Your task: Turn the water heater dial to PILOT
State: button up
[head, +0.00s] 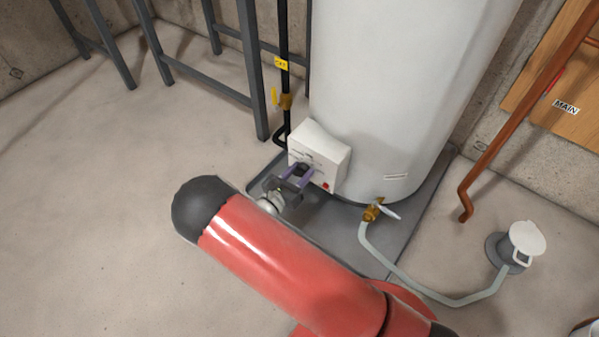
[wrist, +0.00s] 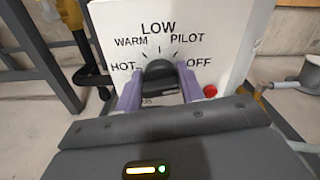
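The water heater dial (wrist: 160,72) is a dark knob on the white control box (head: 325,158) low on the heater. The labels around it run HOT, WARM, LOW, PILOT (wrist: 186,38) and OFF, from left over the top to right. I cannot make out which label the dial points to. My gripper (wrist: 160,70) has its two purple fingers apart, one on each side of the dial. Whether they touch or grip it is unclear. In the head view my gripper (head: 297,172) is at the front of the box, and the dial is small there.
A red button (wrist: 210,90) sits at the box's lower right. The white tank (head: 400,90) stands on a grey tray (head: 345,236). A brass drain valve (head: 372,210) with a hose is to the right. A black pipe with a yellow-handled valve (head: 284,101) stands left, near grey metal frames (head: 250,70).

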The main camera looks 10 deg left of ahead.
jog(key=shift+c, duration=0.5)
jog(key=n+p, duration=0.2)
jog(key=n, duration=0.1)
jog(key=shift+r, duration=0.1)
jog(key=shift+a+n+p, duration=0.15)
jog(key=shift+n+p, duration=0.65)
jog(key=shift+n, duration=1.6)
jog(key=o, duration=1)
jog(key=shift+c, duration=0.2)
jog(key=v, duration=0.7)
jog(key=shift+s+a+f, duration=0.15)
jog(key=shift+s+f, duration=0.05)
jog(key=shift+s, duration=0.15)
